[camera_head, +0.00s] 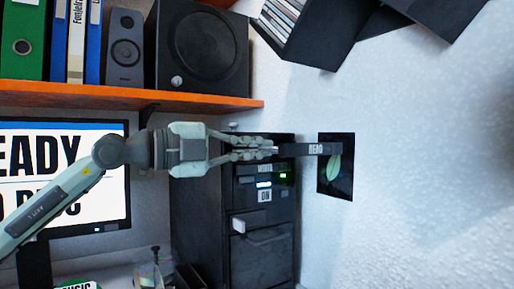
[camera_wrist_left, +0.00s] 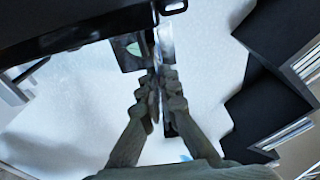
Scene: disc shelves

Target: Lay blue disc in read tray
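The read tray (camera_head: 315,149), a dark slab labelled READ, sticks out to the right from the front of a black tower unit (camera_head: 262,255) in the head view. My left gripper (camera_head: 274,149) is at the tray's inner end, level with it, with its fingers close together. In the left wrist view, the gripper (camera_wrist_left: 160,75) has a narrow shiny strip just beyond its fingertips. I cannot tell whether this is a disc seen edge-on or part of the tray. No blue disc is clearly visible. My right gripper is out of view.
An orange shelf (camera_head: 130,97) with a speaker (camera_head: 203,50) and binders (camera_head: 80,40) is above my left arm. A monitor (camera_head: 60,180) stands at left. A dark square with a green leaf shape (camera_head: 335,180) lies behind the tray. Black racks (camera_head: 315,35) are at upper right. The white surface at right is clear.

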